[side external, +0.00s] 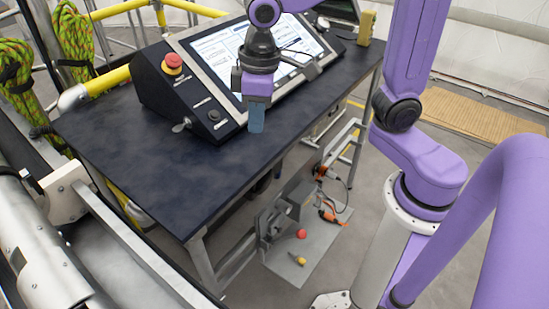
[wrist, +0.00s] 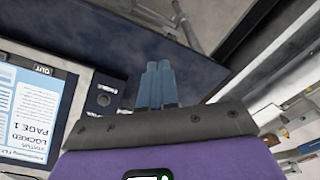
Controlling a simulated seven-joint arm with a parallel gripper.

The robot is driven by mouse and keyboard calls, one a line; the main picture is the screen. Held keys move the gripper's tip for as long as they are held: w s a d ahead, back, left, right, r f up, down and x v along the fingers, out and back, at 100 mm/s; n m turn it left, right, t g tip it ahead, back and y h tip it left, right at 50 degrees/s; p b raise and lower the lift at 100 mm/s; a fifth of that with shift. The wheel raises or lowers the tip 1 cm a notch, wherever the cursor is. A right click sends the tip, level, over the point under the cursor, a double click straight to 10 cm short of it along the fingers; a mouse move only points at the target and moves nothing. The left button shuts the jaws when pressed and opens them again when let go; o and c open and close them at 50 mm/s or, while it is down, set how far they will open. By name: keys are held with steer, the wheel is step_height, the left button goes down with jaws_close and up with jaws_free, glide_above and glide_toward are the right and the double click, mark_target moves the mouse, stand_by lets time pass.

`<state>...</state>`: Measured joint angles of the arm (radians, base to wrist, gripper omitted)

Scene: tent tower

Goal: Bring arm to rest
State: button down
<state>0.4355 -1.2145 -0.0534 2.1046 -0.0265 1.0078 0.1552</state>
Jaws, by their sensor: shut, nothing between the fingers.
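My gripper (side external: 256,119) hangs above the dark desk top in the side external view, in front of the control console. Its blue fingers point down and are together with nothing between them. In the wrist view the two blue fingers (wrist: 157,84) lie side by side over the dark surface. My purple arm reaches in from the right. The dark desk (side external: 160,165) has bare surface below and left of my gripper. The exact height of the fingertips above it is hard to tell.
The console (side external: 195,95) with a lit screen (side external: 222,48), a red stop button (side external: 173,61) and a key switch stands behind my gripper. A yellow block (side external: 366,27) stands at the desk's far end. Red and yellow objects lie on a plate below the desk. The desk's left half is clear.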

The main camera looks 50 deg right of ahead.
steer(key=s+d+f+n, duration=0.2)
steer(key=s+d, duration=0.2)
steer(key=s, duration=0.4)
steer(key=s+d+f+n, duration=0.2)
steer(key=s+d+n, duration=0.1)
steer(key=s, duration=0.5)
steer(key=shift+d+f+g, duration=0.15)
steer(key=shift+d+g, duration=0.15)
steer(key=shift+d, duration=0.35)
